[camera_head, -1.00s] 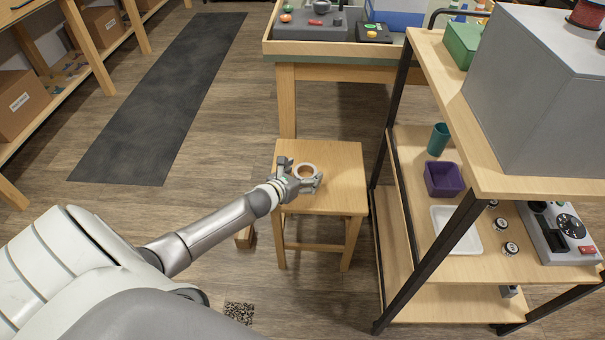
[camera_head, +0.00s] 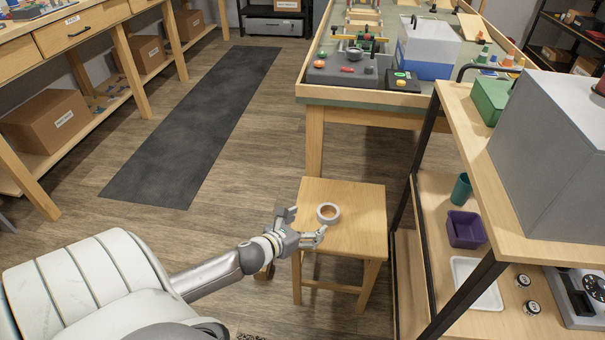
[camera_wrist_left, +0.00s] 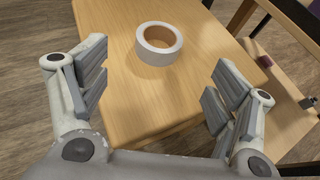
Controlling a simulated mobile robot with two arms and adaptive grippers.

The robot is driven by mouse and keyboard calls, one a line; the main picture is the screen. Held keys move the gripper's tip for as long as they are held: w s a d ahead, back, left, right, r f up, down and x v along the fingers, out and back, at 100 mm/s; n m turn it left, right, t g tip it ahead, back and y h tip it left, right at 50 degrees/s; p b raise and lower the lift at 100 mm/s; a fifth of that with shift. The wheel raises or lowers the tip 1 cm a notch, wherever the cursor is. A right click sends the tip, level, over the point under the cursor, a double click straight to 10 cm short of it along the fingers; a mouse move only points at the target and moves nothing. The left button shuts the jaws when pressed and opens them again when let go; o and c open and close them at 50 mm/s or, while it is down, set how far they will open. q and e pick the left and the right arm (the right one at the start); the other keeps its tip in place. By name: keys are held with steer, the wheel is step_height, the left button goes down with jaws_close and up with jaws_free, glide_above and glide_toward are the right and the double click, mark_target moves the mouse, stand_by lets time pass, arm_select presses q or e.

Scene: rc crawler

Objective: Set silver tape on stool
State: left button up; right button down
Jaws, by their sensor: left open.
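The silver tape (camera_head: 328,212) is a ring lying flat on the wooden stool's seat (camera_head: 357,230). In the left wrist view the tape (camera_wrist_left: 159,43) rests on the bare wood of the stool (camera_wrist_left: 130,105), beyond my fingertips and between their lines. My left gripper (camera_head: 303,225) is open and empty at the left edge of the stool, just left of the tape and apart from it. Its two spread fingers (camera_wrist_left: 158,92) show in the left wrist view with nothing between them. My right gripper is not in view.
A wooden shelf rack (camera_head: 472,115) stands close at the stool's right, holding a purple bin (camera_head: 466,230) and a white tray (camera_head: 474,283). A workbench (camera_head: 345,98) stands behind the stool. Open floor and a dark mat (camera_head: 200,125) lie to the left.

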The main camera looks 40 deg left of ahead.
arm_select(q)
steer(key=shift+s+r, duration=0.25)
steer(key=shift+s, duration=0.35)
steer(key=shift+s+d+f+n, duration=0.15)
steer(key=shift+s+n, duration=0.1)
steer(key=shift+n, duration=0.25)
steer(key=s+d+f+n+g, duration=0.3)
steer(key=s+d+n, duration=0.6)
steer(key=n, duration=0.7)
steer(key=s+d+f+n+g, duration=0.4)
steer(key=s+d+n+g, duration=0.3)
steer(key=s+n, duration=0.4)
steer(key=d+n, duration=0.1)
steer(key=n, duration=0.4)
steer(key=shift+d+f+n+g+h, duration=0.15)
steer(key=shift+d+n+g+h, duration=0.15)
steer(key=shift+d+n, duration=0.1)
steer(key=shift+c, duration=0.5)
